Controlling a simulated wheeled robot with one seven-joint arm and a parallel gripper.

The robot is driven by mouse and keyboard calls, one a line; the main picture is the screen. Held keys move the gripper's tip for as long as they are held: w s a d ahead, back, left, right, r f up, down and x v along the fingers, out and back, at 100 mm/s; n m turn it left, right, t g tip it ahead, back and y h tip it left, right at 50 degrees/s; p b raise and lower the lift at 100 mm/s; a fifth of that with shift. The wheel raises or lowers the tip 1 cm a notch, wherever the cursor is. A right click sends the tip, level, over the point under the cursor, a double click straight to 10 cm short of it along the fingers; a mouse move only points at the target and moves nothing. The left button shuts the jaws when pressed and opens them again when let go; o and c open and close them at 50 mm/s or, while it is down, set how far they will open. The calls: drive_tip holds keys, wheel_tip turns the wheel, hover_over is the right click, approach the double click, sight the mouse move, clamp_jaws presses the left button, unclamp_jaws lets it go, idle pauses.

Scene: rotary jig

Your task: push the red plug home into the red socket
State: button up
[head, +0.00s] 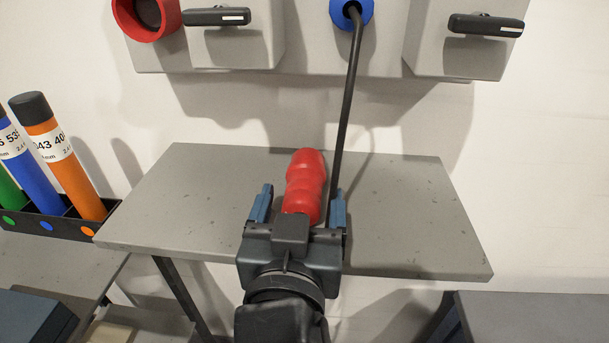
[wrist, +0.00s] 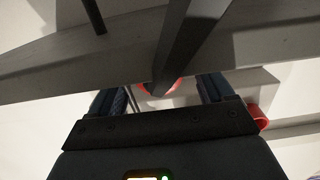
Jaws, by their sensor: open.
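The red plug (head: 304,183), a ribbed red handle, shows over the grey shelf in the head view, between my gripper's fingers. My gripper (head: 299,206) is open, with a visible gap between the left finger and the plug. The plug's lower end is hidden by my gripper. The red socket (head: 148,18), a red ring with a dark hole, is on the wall panel at the upper left, well away from my gripper. In the wrist view, a little red (wrist: 160,88) shows between the fingers, mostly covered by a dark bar.
A dark rod or cable (head: 347,100) runs from the blue socket (head: 351,13) down beside my right finger. Two black handles (head: 217,17) (head: 486,25) stick out of grey boxes on the panel. Coloured tubes (head: 62,165) stand in a rack at left. The shelf's right side (head: 415,215) is clear.

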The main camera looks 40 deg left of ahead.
drive_tip(key=shift+x, duration=1.3)
drive_tip(key=shift+c, duration=0.4)
drive_tip(key=c, duration=1.1)
drive_tip(key=shift+r, duration=0.1)
drive_tip(key=shift+c, duration=0.2)
